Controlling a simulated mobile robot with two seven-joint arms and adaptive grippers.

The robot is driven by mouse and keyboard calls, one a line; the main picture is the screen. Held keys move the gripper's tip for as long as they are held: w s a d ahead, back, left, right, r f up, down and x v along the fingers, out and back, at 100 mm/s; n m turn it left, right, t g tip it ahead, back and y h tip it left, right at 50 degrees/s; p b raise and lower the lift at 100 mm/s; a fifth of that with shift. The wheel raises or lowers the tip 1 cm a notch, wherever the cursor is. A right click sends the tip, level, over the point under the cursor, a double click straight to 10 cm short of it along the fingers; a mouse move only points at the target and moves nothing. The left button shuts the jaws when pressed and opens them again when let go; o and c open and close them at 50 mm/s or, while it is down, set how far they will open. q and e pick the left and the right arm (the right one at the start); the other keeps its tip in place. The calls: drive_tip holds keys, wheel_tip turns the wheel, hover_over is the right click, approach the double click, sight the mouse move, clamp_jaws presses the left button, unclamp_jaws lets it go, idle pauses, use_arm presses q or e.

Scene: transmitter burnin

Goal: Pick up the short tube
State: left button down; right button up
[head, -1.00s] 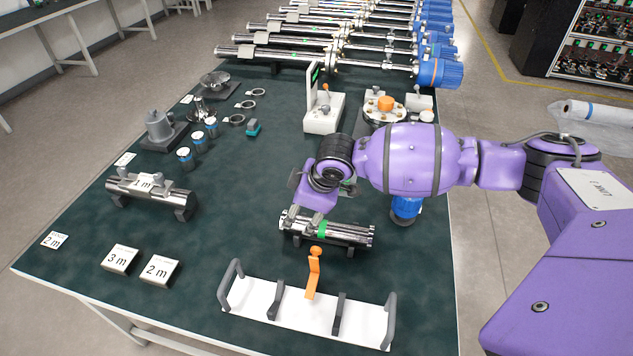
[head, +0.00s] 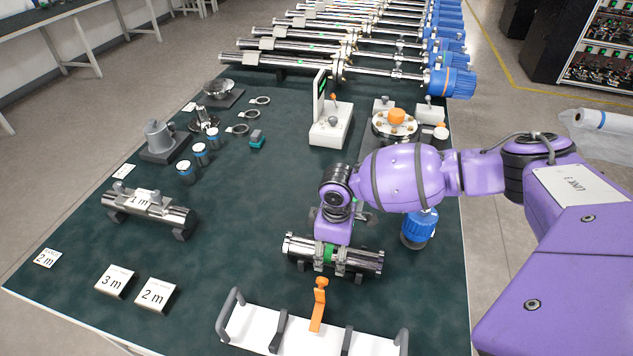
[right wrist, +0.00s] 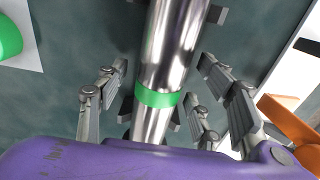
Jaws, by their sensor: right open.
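A short shiny metal tube (head: 300,248) with a green band lies level on a dark cradle near the front right of the table. It also shows in the right wrist view (right wrist: 172,45), running up the picture with the green band near the middle. My right gripper (head: 332,262) points down at the tube's middle, by the green band. In the right wrist view its open fingers (right wrist: 160,98) stand on both sides of the tube, with visible gaps. Another metal tube (head: 175,212) with a "1 m" label rests on a cradle at the left. My left gripper is not in view.
A white holder (head: 255,330) with grey posts and an orange lever (head: 319,300) stands just in front of the tube. A blue-capped thing (head: 419,228) is close behind it at the right. Label blocks (head: 114,281) lie front left. The table between the tubes is clear.

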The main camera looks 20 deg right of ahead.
drive_tip(key=shift+s+f, duration=0.1)
drive_tip(key=shift+f, duration=0.25)
drive_tip(key=c, duration=1.5)
drive_tip(key=shift+r, duration=0.2)
clamp_jaws()
